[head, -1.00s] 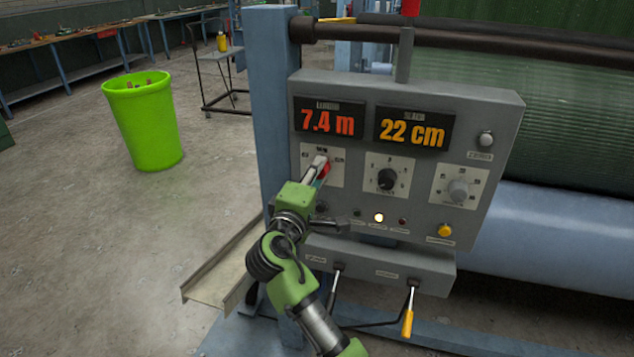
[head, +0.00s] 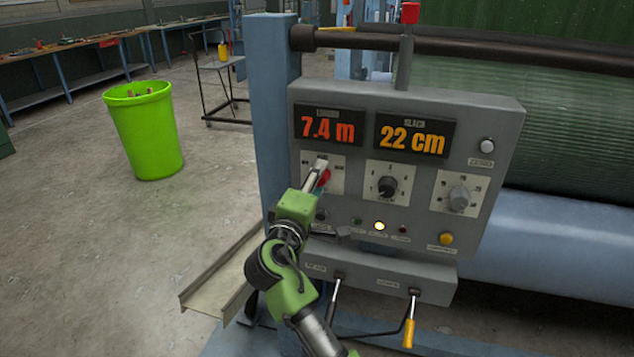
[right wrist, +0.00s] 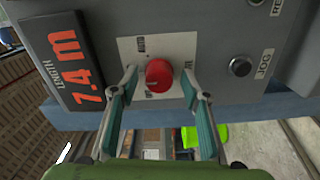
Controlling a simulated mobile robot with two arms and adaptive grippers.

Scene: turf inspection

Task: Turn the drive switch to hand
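The drive switch is a red round knob (right wrist: 158,73) on a white label plate (right wrist: 178,50) below the red length display. In the head view the knob (head: 325,177) is partly covered by my right gripper (head: 318,168). In the right wrist view my right gripper (right wrist: 160,90) is open, with one teal-padded finger on each side of the knob and visible gaps between fingers and knob. The small position labels around the knob are too blurred to read surely, and its pointer direction is unclear. My left gripper is not in view.
The grey control panel (head: 350,235) also carries a black knob (head: 387,187), a grey knob (head: 458,197), a yellow button (head: 446,238), a lit lamp (head: 379,226) and two levers below. A jog button (right wrist: 240,66) sits near the switch. A green bin (head: 145,130) stands left.

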